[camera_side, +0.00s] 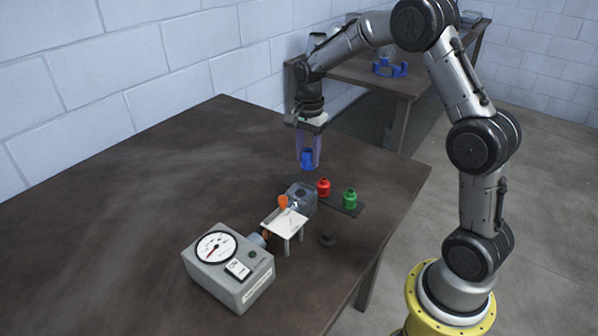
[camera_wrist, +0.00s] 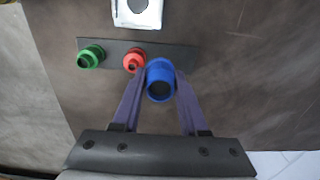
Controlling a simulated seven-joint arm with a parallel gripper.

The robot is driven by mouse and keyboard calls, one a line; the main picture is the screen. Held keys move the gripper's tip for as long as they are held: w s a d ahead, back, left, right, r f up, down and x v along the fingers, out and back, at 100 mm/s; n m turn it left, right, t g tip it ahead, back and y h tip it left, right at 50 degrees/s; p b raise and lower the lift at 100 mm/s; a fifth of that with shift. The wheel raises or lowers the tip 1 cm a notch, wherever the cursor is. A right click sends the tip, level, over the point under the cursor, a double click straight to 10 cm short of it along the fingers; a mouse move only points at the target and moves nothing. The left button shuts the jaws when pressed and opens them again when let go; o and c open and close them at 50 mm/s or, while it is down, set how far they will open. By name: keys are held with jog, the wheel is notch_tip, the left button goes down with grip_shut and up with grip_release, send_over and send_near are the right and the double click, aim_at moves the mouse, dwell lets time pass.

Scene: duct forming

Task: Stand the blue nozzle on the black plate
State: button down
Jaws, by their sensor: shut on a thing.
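The blue nozzle (camera_side: 307,159) is held upright between the two purple fingers of my gripper (camera_side: 308,150). In the wrist view the blue nozzle (camera_wrist: 160,80) is between the fingertips of my gripper (camera_wrist: 160,88), which are shut on it. The nozzle is in the air above the table, behind the black plate (camera_side: 349,208) in the side view. The black plate also shows in the wrist view (camera_wrist: 112,46), with the nozzle covering part of its near edge.
A red nozzle (camera_side: 323,187) and a green nozzle (camera_side: 350,198) stand on the plate. The table's left side is clear.

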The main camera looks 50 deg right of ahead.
jog(key=w+f, duration=0.1)
jog(key=f, duration=0.1)
jog(key=w+d+f, duration=0.1)
jog(key=w+f, duration=0.1)
jog(key=shift+w+f, duration=0.3)
jog(key=shift+f, duration=1.5)
jog(key=shift+f, duration=0.2)
jog(key=shift+c, duration=2.2)
grip_release()
jog(key=shift+r, duration=0.15)
